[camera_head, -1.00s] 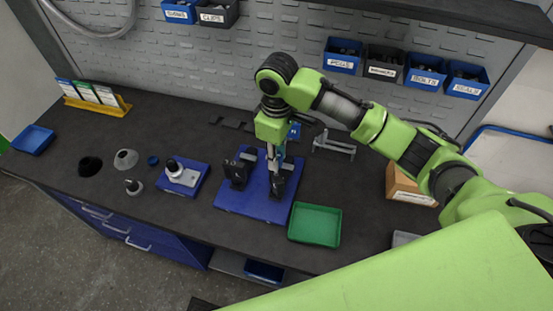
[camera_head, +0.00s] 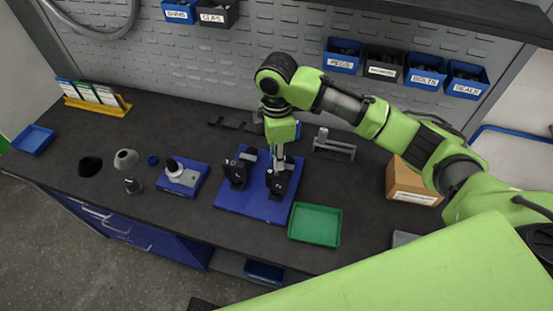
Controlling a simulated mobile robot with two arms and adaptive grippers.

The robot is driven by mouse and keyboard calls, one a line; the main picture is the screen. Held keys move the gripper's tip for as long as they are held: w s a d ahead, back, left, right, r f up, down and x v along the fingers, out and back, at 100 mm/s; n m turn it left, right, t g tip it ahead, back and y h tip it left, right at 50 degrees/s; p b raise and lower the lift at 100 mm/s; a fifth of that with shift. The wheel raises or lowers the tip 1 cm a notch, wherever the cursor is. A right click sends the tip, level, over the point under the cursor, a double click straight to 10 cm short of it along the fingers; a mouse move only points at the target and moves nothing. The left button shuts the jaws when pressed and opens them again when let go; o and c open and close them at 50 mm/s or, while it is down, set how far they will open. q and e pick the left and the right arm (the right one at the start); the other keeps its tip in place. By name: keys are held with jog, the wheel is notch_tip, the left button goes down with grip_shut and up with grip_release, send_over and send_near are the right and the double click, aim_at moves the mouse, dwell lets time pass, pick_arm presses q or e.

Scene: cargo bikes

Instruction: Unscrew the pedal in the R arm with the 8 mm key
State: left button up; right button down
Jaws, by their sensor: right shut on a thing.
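My right gripper (camera_head: 280,148) points down over the blue fixture plate (camera_head: 240,208). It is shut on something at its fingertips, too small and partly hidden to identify. Its tips are just above the right black block (camera_head: 280,183) on the plate. A second black block (camera_head: 236,174) stands to the left on the same plate. I cannot make out the pedal or the 8 mm key clearly; the gripper hides part of the right block. My left gripper is out of view.
A green tray (camera_head: 315,207) lies right of the plate. A grey stand (camera_head: 335,147) is behind it, a cardboard box (camera_head: 413,183) further right. A small blue base (camera_head: 184,190) with a white part stands left. Labelled bins (camera_head: 343,55) hang behind.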

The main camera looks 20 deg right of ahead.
jog(key=shift+s+f+n, duration=0.1)
jog(key=shift+f+n, duration=0.05)
jog(key=shift+n, duration=0.85)
jog(key=shift+r, duration=0.7)
jog(key=shift+w+r, duration=0.2)
jog(key=shift+r, duration=0.5)
jog(key=shift+s+r, duration=0.1)
jog(key=shift+r, duration=1.75)
